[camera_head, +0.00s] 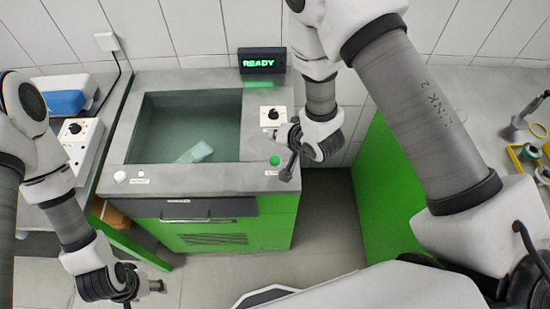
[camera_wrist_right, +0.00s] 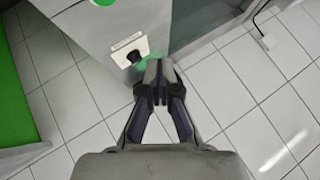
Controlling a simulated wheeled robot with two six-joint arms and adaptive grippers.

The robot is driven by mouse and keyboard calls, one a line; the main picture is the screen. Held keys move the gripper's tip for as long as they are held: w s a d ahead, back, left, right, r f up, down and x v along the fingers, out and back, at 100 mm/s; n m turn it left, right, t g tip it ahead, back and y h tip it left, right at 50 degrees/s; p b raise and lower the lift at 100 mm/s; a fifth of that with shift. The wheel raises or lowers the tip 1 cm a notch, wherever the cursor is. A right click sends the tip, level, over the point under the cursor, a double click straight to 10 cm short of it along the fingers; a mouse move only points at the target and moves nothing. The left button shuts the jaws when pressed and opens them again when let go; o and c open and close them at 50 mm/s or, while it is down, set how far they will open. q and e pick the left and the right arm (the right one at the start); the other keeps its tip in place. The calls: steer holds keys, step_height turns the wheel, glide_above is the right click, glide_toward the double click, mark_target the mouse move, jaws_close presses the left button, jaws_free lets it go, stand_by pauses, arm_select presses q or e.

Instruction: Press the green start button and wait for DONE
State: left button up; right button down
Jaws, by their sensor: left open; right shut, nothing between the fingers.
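The green start button (camera_head: 275,160) is on the front right of the testbench's grey top. In the right wrist view, a green disc, likely the button (camera_wrist_right: 103,2), is cut by the top edge. The display (camera_head: 262,61) behind the bench reads READY. My right gripper (camera_head: 287,174) is shut and empty, just right of and in front of the button in the head view; I cannot tell its height above the top. Its closed fingers also show in the right wrist view (camera_wrist_right: 158,68), apart from the button. My left gripper (camera_head: 156,286) is open, low at the front left.
The testbench (camera_head: 115,165) has a sunken basin (camera_head: 190,115) with a pale object (camera_head: 195,152) inside. A black knob (camera_head: 273,115) on a white plate is behind the button. A green cabinet (camera_head: 390,190) stands right.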

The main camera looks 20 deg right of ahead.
mark_target(277, 161)
step_height(277, 161, down, 8)
steer(key=b, duration=0.7)
steer(key=shift+f, duration=0.5)
steer(key=shift+f, duration=0.1)
stand_by(0.8)
steer(key=shift+f+b, duration=0.3)
steer(key=shift+b, duration=0.1)
steer(key=shift+f+b, duration=0.3)
steer(key=shift+f, duration=0.2)
stand_by(0.5)
steer(key=shift+r+p, duration=0.85)
steer(key=shift+r, duration=0.1)
